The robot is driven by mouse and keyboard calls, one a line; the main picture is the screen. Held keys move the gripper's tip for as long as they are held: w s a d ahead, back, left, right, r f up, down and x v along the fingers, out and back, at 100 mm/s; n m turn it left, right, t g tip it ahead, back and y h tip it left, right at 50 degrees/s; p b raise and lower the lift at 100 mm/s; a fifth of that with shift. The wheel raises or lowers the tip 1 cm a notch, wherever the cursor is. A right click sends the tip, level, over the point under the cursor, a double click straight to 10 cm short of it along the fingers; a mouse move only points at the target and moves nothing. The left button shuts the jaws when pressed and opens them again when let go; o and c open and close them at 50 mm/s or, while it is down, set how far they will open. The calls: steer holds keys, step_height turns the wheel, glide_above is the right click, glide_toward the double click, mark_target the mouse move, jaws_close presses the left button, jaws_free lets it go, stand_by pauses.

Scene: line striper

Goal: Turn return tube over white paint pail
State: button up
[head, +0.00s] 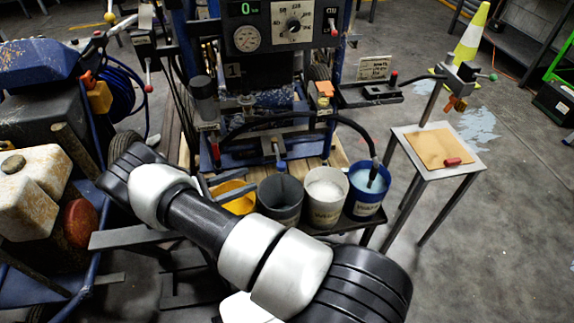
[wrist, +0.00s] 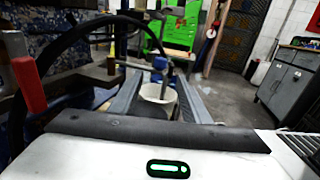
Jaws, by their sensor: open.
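The white pail (head: 325,195) stands in a row between a dark grey pail (head: 280,198) and a blue pail (head: 367,190). My gripper (head: 222,188) is mostly hidden behind my arm, near the yellow pail (head: 238,197).
The striper's panel (head: 290,25) stands behind the pails. A small metal stand (head: 437,148) with a brown sheet is at right. A rusty white jug (head: 32,190) is at left. Open concrete floor lies at right. A red-handled part (wrist: 29,86) is close at left in the wrist view.

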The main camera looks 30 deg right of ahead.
steer(key=d, duration=1.6)
steer(key=shift+s+d, duration=0.2)
steer(key=shift+d, duration=0.15)
jaws_close()
